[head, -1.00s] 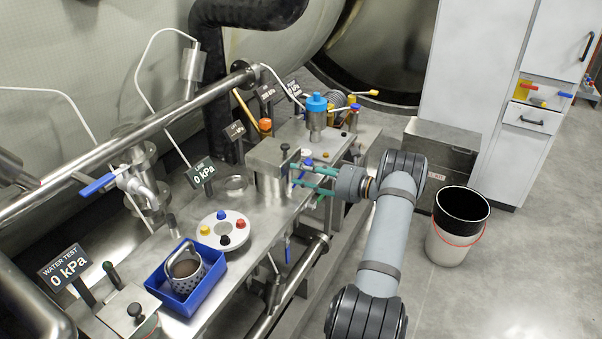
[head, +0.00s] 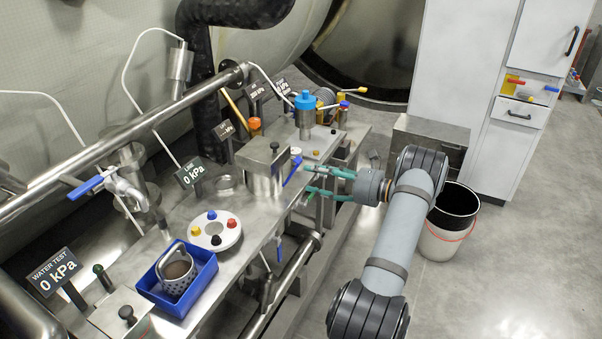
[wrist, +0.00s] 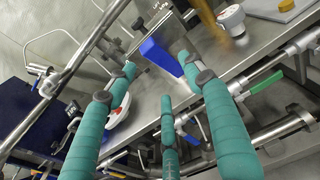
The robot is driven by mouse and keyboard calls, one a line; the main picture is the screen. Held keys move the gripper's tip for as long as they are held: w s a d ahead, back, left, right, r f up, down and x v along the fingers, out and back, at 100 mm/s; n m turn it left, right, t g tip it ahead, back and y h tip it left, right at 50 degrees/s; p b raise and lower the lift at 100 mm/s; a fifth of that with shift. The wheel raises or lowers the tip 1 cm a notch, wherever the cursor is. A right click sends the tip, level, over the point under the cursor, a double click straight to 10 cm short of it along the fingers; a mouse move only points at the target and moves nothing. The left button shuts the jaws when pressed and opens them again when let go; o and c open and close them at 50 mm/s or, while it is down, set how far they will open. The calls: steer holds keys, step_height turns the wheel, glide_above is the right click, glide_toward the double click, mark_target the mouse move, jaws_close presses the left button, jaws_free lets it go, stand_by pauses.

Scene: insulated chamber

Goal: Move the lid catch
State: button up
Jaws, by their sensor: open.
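A steel box with a flat lid (head: 263,160) stands on the bench, with a black knob on top. A blue lever (head: 293,169) slants up and right at its right side; I take it for the lid catch. The blue lever also shows in the wrist view (wrist: 160,55), beyond and between the upper fingertips. My gripper (head: 311,181), with teal fingers, is open and empty just right of the lever. In the wrist view my gripper (wrist: 160,75) has its fingers spread, with a gap to the lever. The lever's joint with the box is not clear.
A blue tray (head: 205,277) with a perforated basket and a white disc with coloured knobs (head: 238,236) are on the bench nearer me. A blue-topped fitting (head: 304,112) stands behind the box. Pipes (head: 297,262) run below the front edge. A bucket (head: 440,243) stands right.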

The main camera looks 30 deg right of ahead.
steer(key=v, duration=0.4)
steer(key=shift+s, duration=0.1)
